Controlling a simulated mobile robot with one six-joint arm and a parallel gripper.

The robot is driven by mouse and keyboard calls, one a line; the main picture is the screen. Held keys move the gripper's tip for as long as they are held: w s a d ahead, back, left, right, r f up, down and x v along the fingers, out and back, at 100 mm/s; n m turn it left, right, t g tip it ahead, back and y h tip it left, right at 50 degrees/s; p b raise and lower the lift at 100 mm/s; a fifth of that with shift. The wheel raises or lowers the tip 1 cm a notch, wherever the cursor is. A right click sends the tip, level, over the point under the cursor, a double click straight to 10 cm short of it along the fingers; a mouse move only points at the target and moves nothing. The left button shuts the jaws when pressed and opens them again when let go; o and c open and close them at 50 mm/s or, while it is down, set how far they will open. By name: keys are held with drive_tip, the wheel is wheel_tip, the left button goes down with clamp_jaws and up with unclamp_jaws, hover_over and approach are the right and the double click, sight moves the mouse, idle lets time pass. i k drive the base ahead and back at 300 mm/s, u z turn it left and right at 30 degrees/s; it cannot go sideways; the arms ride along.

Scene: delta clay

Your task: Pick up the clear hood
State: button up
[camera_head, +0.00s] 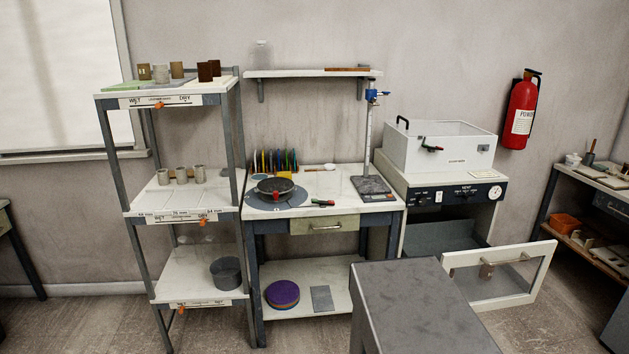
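My gripper is not in view.
The cabinet's windowed door (545,262) hangs open low in front. A worktable (335,185) with a pan (275,187) and scale stand stands to the left. A shelf rack (190,283) is further left. A fire extinguisher (519,108) hangs on the wall at right.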

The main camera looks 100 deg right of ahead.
sight(329, 178)
drive_tip(key=i, duration=1)
drive_tip(key=u, duration=0.1)
drive_tip(key=k, duration=0.2)
drive_tip(key=z, duration=2.6)
drive_tip(key=i, duration=0.35)
drive_tip(key=z, duration=0.05)
